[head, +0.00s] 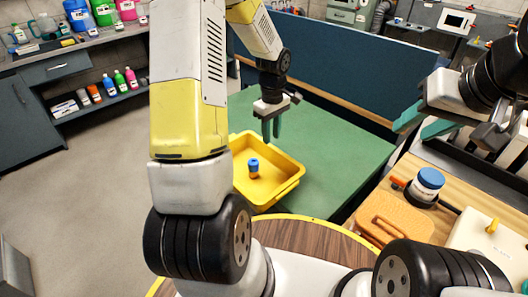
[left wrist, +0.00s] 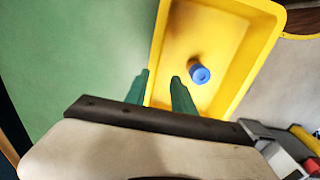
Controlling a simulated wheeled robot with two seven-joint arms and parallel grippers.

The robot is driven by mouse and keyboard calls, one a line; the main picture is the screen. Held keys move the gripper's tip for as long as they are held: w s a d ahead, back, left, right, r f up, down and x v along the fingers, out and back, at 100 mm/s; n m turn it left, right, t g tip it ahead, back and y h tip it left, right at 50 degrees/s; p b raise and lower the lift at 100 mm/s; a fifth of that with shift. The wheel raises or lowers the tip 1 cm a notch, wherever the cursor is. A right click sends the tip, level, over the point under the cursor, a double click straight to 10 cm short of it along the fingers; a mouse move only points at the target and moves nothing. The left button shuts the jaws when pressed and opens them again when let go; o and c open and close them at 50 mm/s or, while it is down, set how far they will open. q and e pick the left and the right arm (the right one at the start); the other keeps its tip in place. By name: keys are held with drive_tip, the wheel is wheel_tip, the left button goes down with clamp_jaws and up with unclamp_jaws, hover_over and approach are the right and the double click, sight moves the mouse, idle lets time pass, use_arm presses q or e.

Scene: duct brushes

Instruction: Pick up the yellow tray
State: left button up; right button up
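The yellow tray (head: 290,192) sits at the near left part of the green table top, with a blue and orange object (head: 253,168) inside it. My left gripper (head: 271,138) is above the tray's far rim, fingers pointing down. In the left wrist view, the tray (left wrist: 208,42) has its side wall between the two green fingertips (left wrist: 160,80), one outside the tray and one inside. The fingers are apart; I cannot tell whether they touch the rim. My right gripper (head: 410,130) is open and empty at the right. My left arm hides the tray's left end.
The green table (head: 345,160) is clear right of the tray. A wooden bench with an orange case (head: 393,217) and a blue-lidded jar (head: 427,186) stands at the right. A blue partition (head: 340,65) stands behind the table.

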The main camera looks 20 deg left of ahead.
sight(272, 149)
use_arm(q)
drive_tip(key=f, duration=0.5)
drive_tip(key=w+f, duration=0.1)
drive_tip(key=f, duration=0.1)
drive_tip(key=shift+f, duration=0.35)
drive_tip(key=shift+c, duration=0.4)
clamp_jaws()
idle(0.7)
